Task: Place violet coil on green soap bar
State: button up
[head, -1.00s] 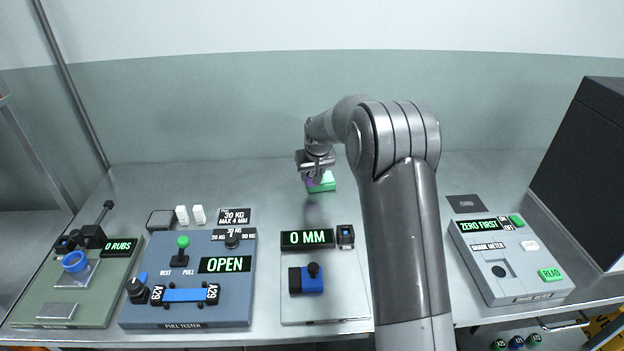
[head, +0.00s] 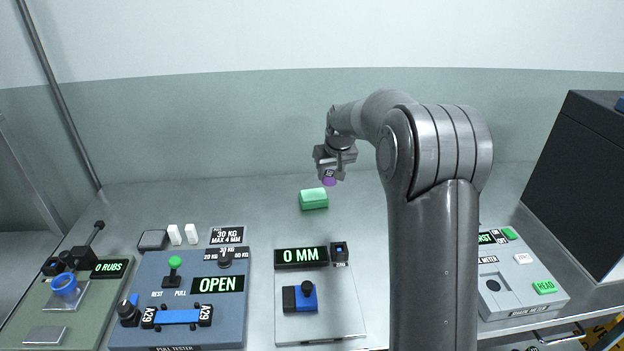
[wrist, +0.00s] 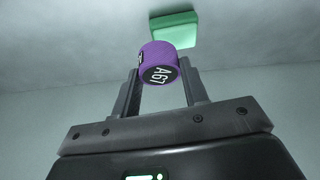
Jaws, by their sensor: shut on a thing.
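The violet coil (head: 329,181) is held in my gripper (head: 331,171), up in the air over the back of the bench. In the wrist view the coil (wrist: 158,58) sits between the two fingertips of my gripper (wrist: 160,75), with a dark round label reading A67. The green soap bar (head: 314,199) lies on the bench, a little left of and below the coil in the head view. In the wrist view the soap bar (wrist: 176,30) shows beyond the coil and apart from it, its near edge partly covered by the coil.
The pull tester (head: 181,290), a white-plated device with a 0 MM display (head: 301,257) and a shade meter (head: 520,285) stand nearer the front. A rub device (head: 60,300) is at left, a dark box (head: 585,185) at right. Bench around the soap is clear.

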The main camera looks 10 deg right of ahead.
jog(key=s+d+r, duration=0.1)
jog(key=d+r, duration=0.1)
jog(key=d, duration=0.2)
send_over(312, 191)
jog(key=s, duration=0.2)
jog(key=f, duration=0.6)
jog(key=shift+w+d+f, duration=0.1)
jog(key=shift+d+f, duration=0.05)
jog(key=shift+d, duration=0.2)
jog(key=shift+a+f, duration=0.1)
jog(key=shift+f, duration=1.95)
jog(key=shift+f, duration=0.15)
jog(key=o, duration=1)
jog(key=shift+o, duration=0.2)
